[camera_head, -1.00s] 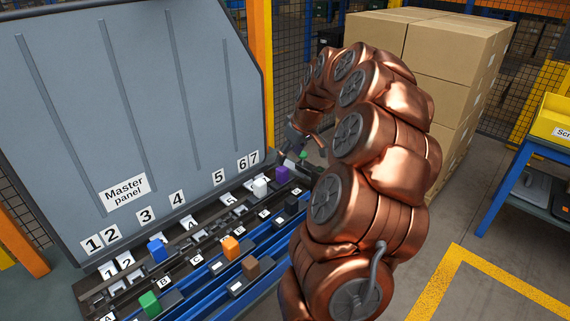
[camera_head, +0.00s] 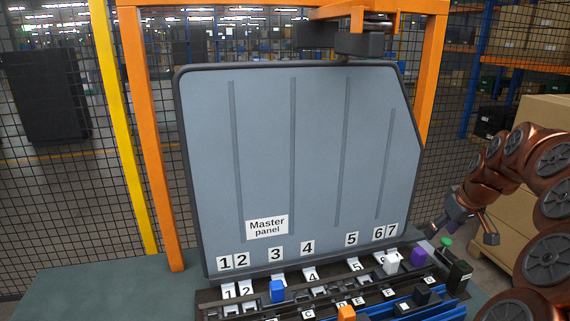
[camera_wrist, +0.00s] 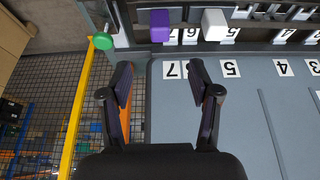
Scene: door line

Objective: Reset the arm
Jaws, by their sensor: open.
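My gripper (camera_head: 462,220) is at the right of the head view, beside the right end of the master panel (camera_head: 310,160). In the wrist view my gripper (camera_wrist: 162,85) has its two fingers spread with nothing between them. The copper arm comes in from the right edge of the head view. The purple block (camera_head: 418,257) and white block (camera_head: 393,262) sit just left of and below the gripper; they also show beyond the fingertips in the wrist view. A green knob (camera_head: 446,243) is close below the gripper.
A blue block (camera_head: 277,291) and an orange block (camera_head: 346,313) sit on the numbered rail below the panel. Orange posts (camera_head: 152,150) frame the panel, with mesh fencing behind. Cardboard boxes (camera_head: 545,125) stand behind the arm at right.

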